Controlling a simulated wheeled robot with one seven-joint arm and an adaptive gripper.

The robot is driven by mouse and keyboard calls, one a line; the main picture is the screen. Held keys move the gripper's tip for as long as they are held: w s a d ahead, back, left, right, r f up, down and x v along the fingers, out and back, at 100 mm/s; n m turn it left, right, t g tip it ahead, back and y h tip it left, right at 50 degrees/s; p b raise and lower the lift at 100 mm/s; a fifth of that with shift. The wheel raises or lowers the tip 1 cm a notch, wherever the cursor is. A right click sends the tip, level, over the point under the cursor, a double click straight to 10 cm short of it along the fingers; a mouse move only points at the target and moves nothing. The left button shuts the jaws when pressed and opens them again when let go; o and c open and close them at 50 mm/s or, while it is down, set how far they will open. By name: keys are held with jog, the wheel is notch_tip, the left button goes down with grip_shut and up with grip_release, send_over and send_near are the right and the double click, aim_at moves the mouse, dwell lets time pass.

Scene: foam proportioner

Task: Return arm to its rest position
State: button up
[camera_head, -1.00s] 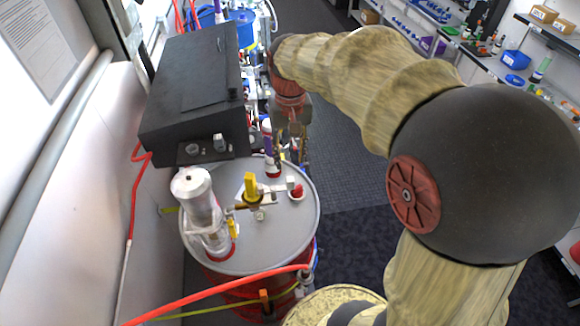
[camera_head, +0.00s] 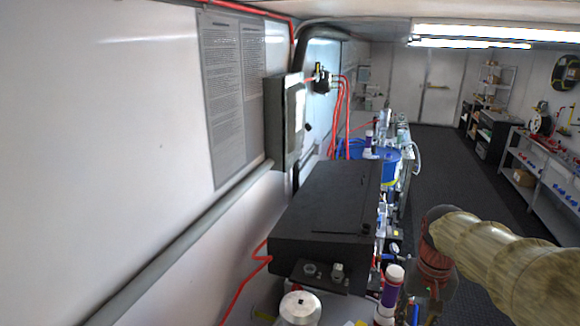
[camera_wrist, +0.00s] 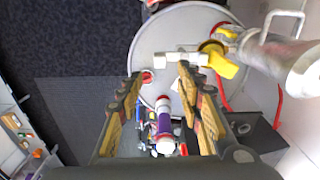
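My arm reaches in from the lower right in the head view, and my gripper (camera_head: 428,305) points down beside the black box, cut off by the bottom edge. In the wrist view, my gripper (camera_wrist: 160,78) has its two fingers spread with a clear gap between the tips. A white and purple cylinder (camera_wrist: 165,130) shows in that gap, and it also shows left of the gripper in the head view (camera_head: 391,286). It looks to be beyond the fingers, not clamped. The grey drum lid (camera_wrist: 165,40) lies past the fingertips.
The black box (camera_head: 325,215) and the wall cabinet (camera_head: 286,120) stand along the left wall. A blue drum (camera_head: 378,165) is behind the box. The dark floor (camera_head: 450,165) to the right is clear.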

jog(key=s+a+f+n+t+b, duration=0.2)
jog(key=s+a+f+b, duration=0.3)
jog(key=b, duration=0.7)
jog(key=s+a+f+n+t+b, duration=0.2)
jog(key=s+a+f+b, duration=0.4)
jog(key=s+f+b, duration=0.3)
jog(key=shift+a+f+t+b, duration=0.25)
jog(key=shift+f+t+b, duration=0.35)
jog(key=shift+f+b, duration=1.5)
jog(key=shift+f+p, duration=0.55)
jog(key=shift+p, duration=0.1)
